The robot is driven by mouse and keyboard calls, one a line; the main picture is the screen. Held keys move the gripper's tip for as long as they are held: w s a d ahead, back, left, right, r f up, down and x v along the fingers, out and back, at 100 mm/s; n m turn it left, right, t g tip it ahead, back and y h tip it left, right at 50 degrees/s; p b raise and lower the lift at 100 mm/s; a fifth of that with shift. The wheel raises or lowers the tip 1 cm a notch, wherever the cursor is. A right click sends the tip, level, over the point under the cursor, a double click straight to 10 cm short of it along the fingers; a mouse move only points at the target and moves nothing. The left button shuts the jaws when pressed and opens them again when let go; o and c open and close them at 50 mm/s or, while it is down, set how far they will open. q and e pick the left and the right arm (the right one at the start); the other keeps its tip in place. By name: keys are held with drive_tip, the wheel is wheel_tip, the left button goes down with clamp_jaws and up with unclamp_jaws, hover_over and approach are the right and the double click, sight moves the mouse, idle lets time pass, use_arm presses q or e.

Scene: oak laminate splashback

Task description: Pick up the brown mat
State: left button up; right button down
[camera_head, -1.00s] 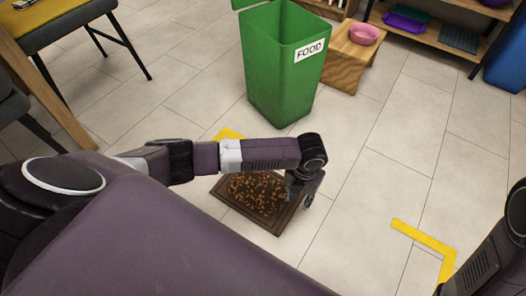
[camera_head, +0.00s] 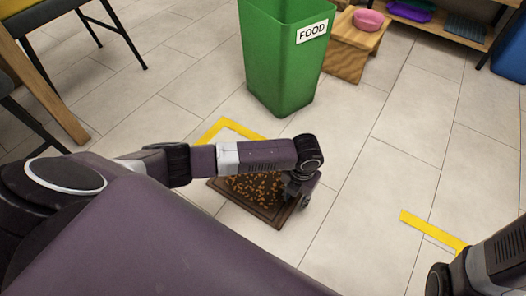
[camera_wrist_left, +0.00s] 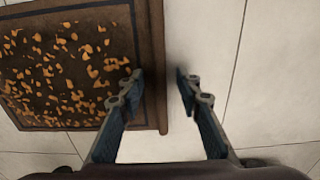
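The brown mat (camera_head: 243,206) lies on the tiled floor below the green bin, with a dark border and orange-brown flecks. My left forearm crosses in front of its far part. My left gripper (camera_head: 302,203) is at the mat's right end. In the left wrist view the mat (camera_wrist_left: 152,35) fills the left side. There my left gripper (camera_wrist_left: 158,88) is open, with its fingers on either side of the mat's right edge: one over the mat, one over bare floor. Contact with the mat cannot be told. My right gripper is out of view; only part of that arm shows at lower right.
A green FOOD bin (camera_head: 282,65) stands behind the mat. Yellow floor tape marks (camera_head: 238,127) lie behind the mat, and more tape (camera_head: 430,230) lies to the right. A wooden stool (camera_head: 352,50) holds a pink bowl (camera_head: 368,19). Floor right of the mat is clear.

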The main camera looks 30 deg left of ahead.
use_arm(q)
drive_tip(key=shift+f, duration=0.1)
drive_tip(key=shift+c, duration=0.4)
clamp_jaws()
drive_tip(key=shift+r, duration=0.2)
